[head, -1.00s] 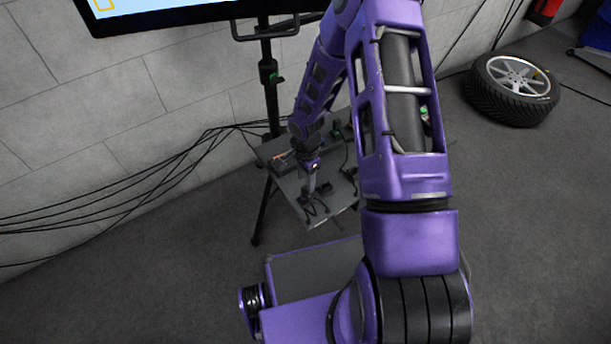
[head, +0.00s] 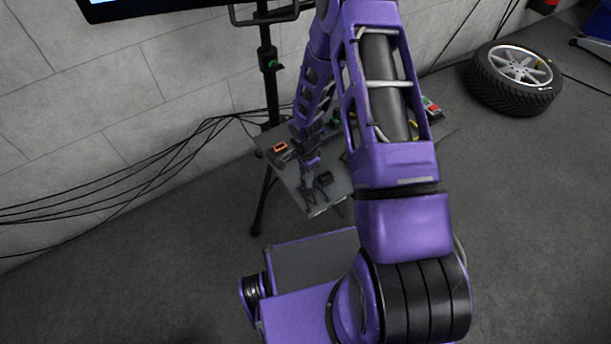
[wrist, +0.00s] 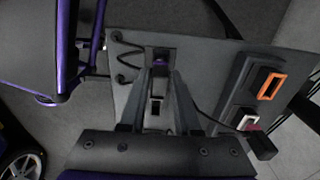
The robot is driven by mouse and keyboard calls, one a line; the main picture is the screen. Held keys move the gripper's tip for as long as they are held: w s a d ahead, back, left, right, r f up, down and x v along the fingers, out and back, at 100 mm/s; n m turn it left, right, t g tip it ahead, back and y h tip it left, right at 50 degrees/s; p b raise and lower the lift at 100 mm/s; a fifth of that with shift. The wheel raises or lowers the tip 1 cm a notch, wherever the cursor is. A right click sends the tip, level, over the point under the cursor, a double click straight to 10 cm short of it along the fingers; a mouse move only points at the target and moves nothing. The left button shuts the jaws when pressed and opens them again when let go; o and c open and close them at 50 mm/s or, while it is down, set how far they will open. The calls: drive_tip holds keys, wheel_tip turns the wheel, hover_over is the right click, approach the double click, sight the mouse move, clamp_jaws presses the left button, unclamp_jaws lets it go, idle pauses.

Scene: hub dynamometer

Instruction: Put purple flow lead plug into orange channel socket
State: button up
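My gripper (wrist: 160,72) is over the grey board in the wrist view, its two grey fingers closed on a small dark plug with a purple face, the purple flow lead plug (wrist: 160,60). The gripper also shows small in the head view (head: 308,186), low over the board's near left part. The orange channel socket (wrist: 271,87), an orange-rimmed slot in a dark housing, is to the right of the gripper and apart from the plug. It also shows in the head view (head: 280,147), at the board's left. The fingers hide part of the plug.
A pinkish-red socket (wrist: 250,122) lies beside the orange one, with a black block near it. Black cables run over the grey board (wrist: 125,100). A stand pole (head: 268,90) rises behind the board. A wheel (head: 515,75) lies at the right.

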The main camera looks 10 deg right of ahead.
clamp_jaws()
drive_tip(key=shift+r+p, duration=2.1)
drive_tip(key=shift+r, duration=1.5)
